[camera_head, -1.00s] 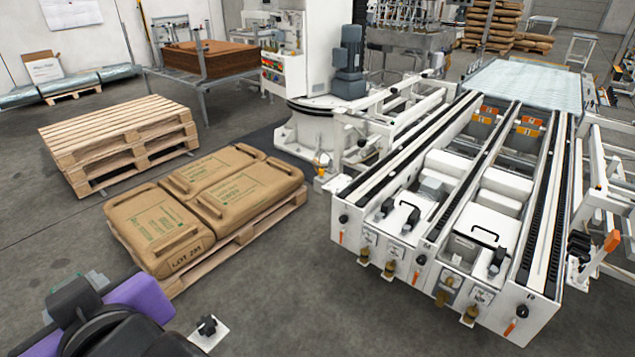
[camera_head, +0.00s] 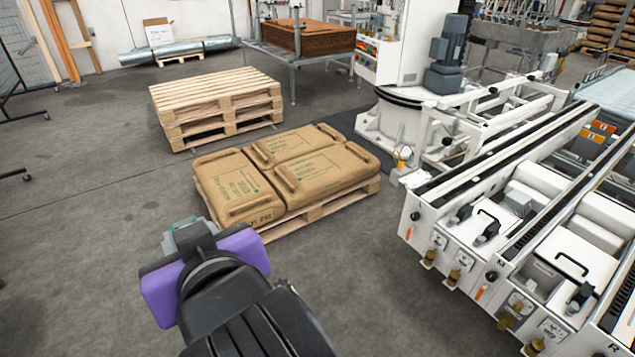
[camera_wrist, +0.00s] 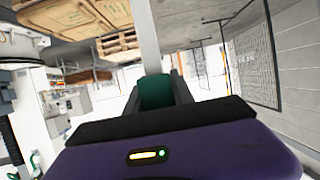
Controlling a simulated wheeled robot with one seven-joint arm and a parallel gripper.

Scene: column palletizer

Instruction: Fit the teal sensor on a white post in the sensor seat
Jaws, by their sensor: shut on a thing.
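My gripper (camera_head: 190,238), with its purple housing, is in the lower left of the head view, in front of the loaded pallet. The wrist view shows its dark fingers (camera_wrist: 158,84) closed on the teal sensor (camera_wrist: 156,93). A pale post (camera_wrist: 149,40) extends from the sensor toward the top of the wrist view. In the head view only a small grey-green part (camera_head: 183,222) shows beyond the gripper; the post is hidden there. I cannot make out the sensor seat in either current view.
Brown sacks (camera_head: 240,188) lie on a pallet just beyond my gripper. Empty stacked pallets (camera_head: 215,108) stand behind. A white conveyor machine (camera_head: 540,215) fills the right. Open floor lies to the left (camera_head: 80,200).

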